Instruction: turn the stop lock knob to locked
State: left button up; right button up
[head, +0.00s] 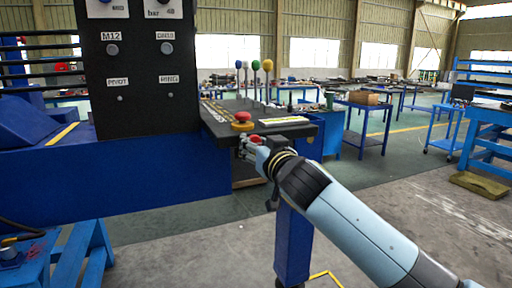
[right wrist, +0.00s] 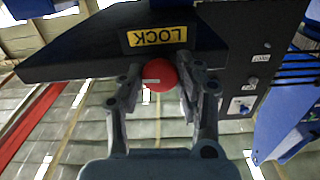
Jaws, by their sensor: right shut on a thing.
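The stop lock knob is a red round knob (right wrist: 160,76) with a short pale mark lying about level across it, in the right wrist view. It sits beside the console edge, close to a yellow LOCK label (right wrist: 157,37) that appears upside down. My right gripper (right wrist: 158,88) has its two fingers around the knob, shut on it. In the head view my right gripper (head: 258,146) is at the front edge of the console (head: 222,127), with a bit of red knob (head: 257,139) showing between its fingers. My left gripper is not in view.
A red mushroom button on a yellow base (head: 242,120) stands on the console top just above my right gripper. Several levers with coloured balls (head: 254,66) rise behind it. A black panel (head: 140,75) with labelled knobs stands at the left. Open floor (head: 395,205) lies to the right.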

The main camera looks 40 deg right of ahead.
jog(key=m+b, duration=1)
jog(key=m, duration=0.7)
jog(key=shift+m, duration=0.3)
dwell(0.4)
jog(key=o, duration=1.2)
